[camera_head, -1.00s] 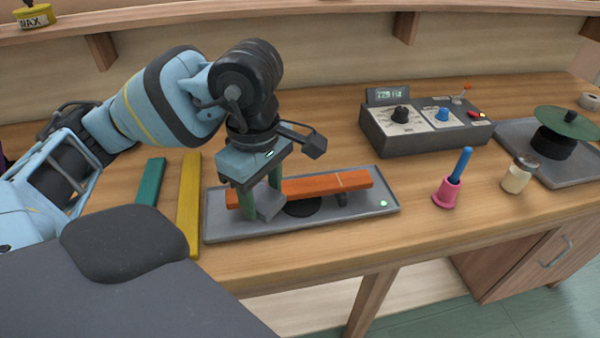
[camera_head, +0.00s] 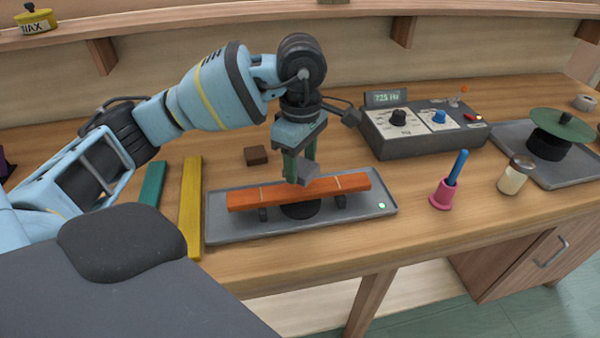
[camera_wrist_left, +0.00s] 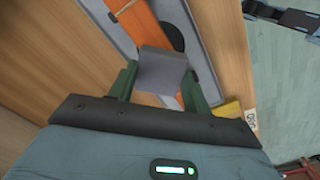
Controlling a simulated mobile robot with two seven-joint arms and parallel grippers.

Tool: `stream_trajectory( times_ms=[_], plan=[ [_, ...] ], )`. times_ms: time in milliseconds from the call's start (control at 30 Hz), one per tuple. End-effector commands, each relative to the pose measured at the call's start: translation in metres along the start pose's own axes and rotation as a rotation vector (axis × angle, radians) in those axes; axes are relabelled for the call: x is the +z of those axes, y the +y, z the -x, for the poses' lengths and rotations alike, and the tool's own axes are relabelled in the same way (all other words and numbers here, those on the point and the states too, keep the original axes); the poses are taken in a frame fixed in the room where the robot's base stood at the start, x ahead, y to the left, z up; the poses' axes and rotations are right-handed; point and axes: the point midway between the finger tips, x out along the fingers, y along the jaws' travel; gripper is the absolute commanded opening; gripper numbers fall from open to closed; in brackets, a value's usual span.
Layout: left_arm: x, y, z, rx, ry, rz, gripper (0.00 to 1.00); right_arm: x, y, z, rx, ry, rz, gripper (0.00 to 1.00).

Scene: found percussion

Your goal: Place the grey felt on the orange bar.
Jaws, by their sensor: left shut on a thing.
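The orange bar (camera_head: 262,197) rests on small supports over a grey metal tray (camera_head: 225,232). It also shows in the left wrist view (camera_wrist_left: 137,22). My left gripper (camera_head: 301,178) is shut on the grey felt (camera_head: 303,179). In the left wrist view the felt (camera_wrist_left: 162,71) is a folded grey piece between the two green fingers, overlapping the bar from this angle. The felt is at the middle of the bar, at its far edge in the head view; I cannot tell whether it touches the bar. My right gripper is not in view.
A yellow bar (camera_head: 190,205) and a teal bar (camera_head: 152,184) lie left of the tray. A dark brown block (camera_head: 256,155) lies behind it. A control box (camera_head: 425,130) stands at the back right.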

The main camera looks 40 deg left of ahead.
Motion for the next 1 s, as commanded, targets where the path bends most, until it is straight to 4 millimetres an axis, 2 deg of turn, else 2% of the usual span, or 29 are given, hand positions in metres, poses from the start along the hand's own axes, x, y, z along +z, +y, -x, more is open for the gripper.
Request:
stream_trajectory(
  times_ms=[100, 200, 633, 667, 800, 1000],
  plan=[
    [-0.001, -0.003, -0.02, -0.006, 0.002, -0.001, 0.28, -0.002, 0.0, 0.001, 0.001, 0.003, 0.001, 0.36],
    [-0.001, -0.002, -0.031, -0.003, 0.002, -0.001, 0.28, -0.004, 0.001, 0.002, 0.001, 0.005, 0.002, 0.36],
    [0.0, -0.002, -0.038, -0.003, 0.001, -0.001, 0.28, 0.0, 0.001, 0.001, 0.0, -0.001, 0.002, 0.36],
    [0.0, -0.002, -0.038, -0.003, 0.001, -0.001, 0.53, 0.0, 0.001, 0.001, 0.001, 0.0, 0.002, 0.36],
    [0.0, -0.002, -0.037, -0.002, 0.001, -0.001, 0.71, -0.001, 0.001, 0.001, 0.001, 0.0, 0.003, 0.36],
    [0.0, -0.002, -0.037, -0.002, 0.001, -0.001, 0.71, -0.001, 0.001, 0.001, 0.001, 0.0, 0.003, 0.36]
  ],
)
